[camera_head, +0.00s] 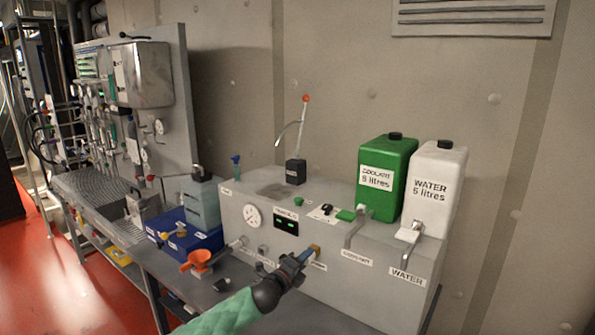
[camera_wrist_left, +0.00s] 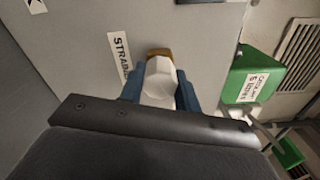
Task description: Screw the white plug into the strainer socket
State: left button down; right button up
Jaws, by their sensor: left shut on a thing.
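My left gripper (camera_head: 301,262) is at the front face of the grey machine, its arm coming up from the bottom. In the left wrist view its blue fingers (camera_wrist_left: 160,92) are shut on the white plug (camera_wrist_left: 158,82), one finger on each side. The brass strainer socket (camera_wrist_left: 158,53) lies straight beyond the plug's far end, beside a label reading "STRAIN". The plug's end meets the socket's edge in the picture; I cannot tell how deep it sits. In the head view the brass socket (camera_head: 315,248) shows just past the fingertips, and the plug is hidden. My right gripper is not in view.
On the grey machine (camera_head: 375,292) stand a green coolant can (camera_head: 385,180) and a white water can (camera_head: 436,190), with taps below. A gauge (camera_head: 252,216) is on its front. An orange funnel (camera_head: 199,260) and a blue case (camera_head: 183,238) are to the left.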

pick_arm(q)
jog(key=shift+m, duration=0.3)
jog(key=shift+r+m+p, duration=0.1)
jog(key=shift+m+p, duration=0.35)
jog(key=shift+m, duration=0.65)
jog(key=m, duration=0.3)
jog(key=shift+p, duration=0.35)
jog(key=shift+m+p, duration=0.45)
jog(key=shift+m, duration=0.35)
jog(key=m+p, duration=0.1)
jog(key=m, duration=0.2)
jog(key=shift+p, duration=0.3)
jog(key=shift+m, duration=0.6)
